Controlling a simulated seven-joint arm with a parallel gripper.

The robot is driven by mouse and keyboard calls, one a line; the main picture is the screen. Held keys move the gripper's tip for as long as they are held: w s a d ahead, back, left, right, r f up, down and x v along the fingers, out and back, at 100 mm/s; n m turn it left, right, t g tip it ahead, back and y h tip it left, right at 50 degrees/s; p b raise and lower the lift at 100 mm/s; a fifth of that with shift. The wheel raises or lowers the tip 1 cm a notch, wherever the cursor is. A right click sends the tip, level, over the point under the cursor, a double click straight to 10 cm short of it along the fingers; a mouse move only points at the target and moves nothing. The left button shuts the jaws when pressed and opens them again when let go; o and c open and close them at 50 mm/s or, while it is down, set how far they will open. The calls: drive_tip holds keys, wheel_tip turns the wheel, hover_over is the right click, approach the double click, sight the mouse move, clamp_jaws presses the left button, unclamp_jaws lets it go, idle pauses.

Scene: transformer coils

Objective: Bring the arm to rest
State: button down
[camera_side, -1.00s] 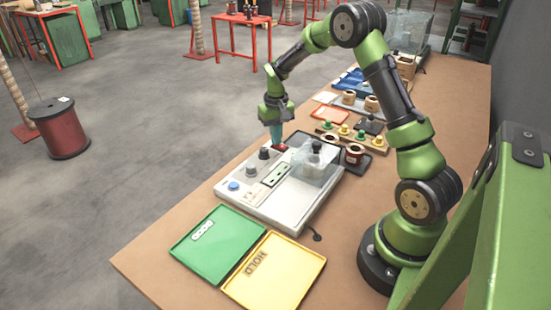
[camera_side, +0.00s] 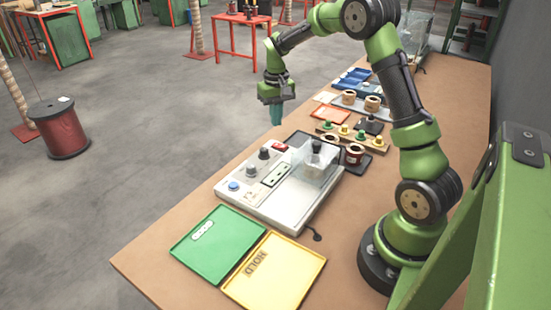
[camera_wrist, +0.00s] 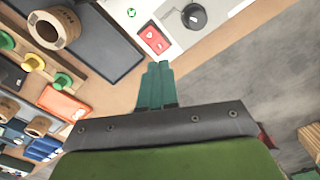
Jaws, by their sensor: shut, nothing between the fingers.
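My gripper (camera_side: 277,117) is shut and empty. It hangs in the air above the far end of the grey test device (camera_side: 322,207), with its teal fingers pointing down. In the wrist view the closed fingertips (camera_wrist: 158,68) show over the brown bench top, near the red rocker switch (camera_wrist: 154,39) of the device. A clear cover (camera_side: 314,166) stands over part of the device. No part is held.
A green tray (camera_side: 217,245) and a yellow HOLD tray (camera_side: 275,272) lie at the near bench end. Coils, a wooden rack with coloured pegs (camera_side: 352,137) and a blue bin (camera_side: 353,78) stand farther back. The air around my gripper is clear.

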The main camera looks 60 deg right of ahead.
idle(0.4)
drive_tip(key=shift+s+a+f, duration=0.35)
drive_tip(key=shift+s, duration=0.15)
drive_tip(key=s+a+r+n+t+y, duration=0.1)
drive_tip(key=s+a+r+t, duration=0.2)
drive_tip(key=s+a+r, duration=0.4)
drive_tip(key=s+a+r+n+t+y, duration=0.1)
drive_tip(key=s+a+r+t, duration=0.3)
drive_tip(key=s+a+r, duration=0.3)
drive_tip(key=s+a, duration=0.4)
drive_tip(key=a, duration=0.3)
drive_tip(key=shift+s+r, duration=0.3)
drive_tip(key=shift+s, duration=0.1)
